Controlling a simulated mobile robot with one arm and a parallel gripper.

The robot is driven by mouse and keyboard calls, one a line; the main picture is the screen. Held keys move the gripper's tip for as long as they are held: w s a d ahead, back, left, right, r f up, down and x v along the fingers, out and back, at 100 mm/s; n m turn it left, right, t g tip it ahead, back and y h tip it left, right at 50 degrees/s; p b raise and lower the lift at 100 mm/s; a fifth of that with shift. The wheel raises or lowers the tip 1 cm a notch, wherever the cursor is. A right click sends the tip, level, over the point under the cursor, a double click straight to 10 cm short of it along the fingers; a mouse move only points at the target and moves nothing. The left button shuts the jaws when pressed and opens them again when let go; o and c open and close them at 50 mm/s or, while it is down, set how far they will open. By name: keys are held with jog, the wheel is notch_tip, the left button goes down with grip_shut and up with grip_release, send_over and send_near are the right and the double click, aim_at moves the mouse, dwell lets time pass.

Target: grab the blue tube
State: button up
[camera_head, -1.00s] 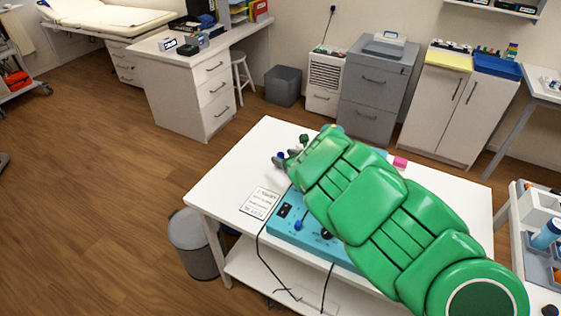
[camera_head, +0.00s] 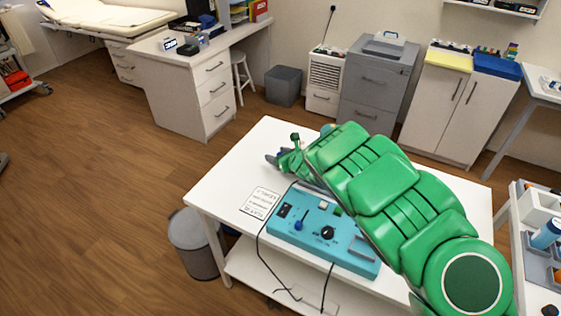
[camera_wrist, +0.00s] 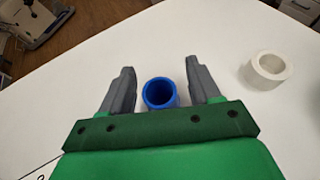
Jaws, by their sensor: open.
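The blue tube (camera_wrist: 160,93) is a short hollow blue cylinder on the white table (camera_wrist: 150,48), seen in the wrist view with its round opening facing the camera. My gripper (camera_wrist: 160,74) is open, with one grey finger on each side of the tube. Gaps show between the tube and both fingers, and the tube's lower part is hidden behind the green palm bar. In the head view my gripper (camera_head: 276,160) is over the far left part of the table, and my green arm hides the tube.
A white ring or tape roll (camera_wrist: 267,70) lies to the right of my gripper. A light blue control box (camera_head: 322,232) with knobs and cables sits at the table's front. A paper card (camera_head: 260,203) lies left of it. The table's left corner is bare.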

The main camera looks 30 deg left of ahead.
jog(key=c, duration=1)
jog(key=shift+r, duration=0.15)
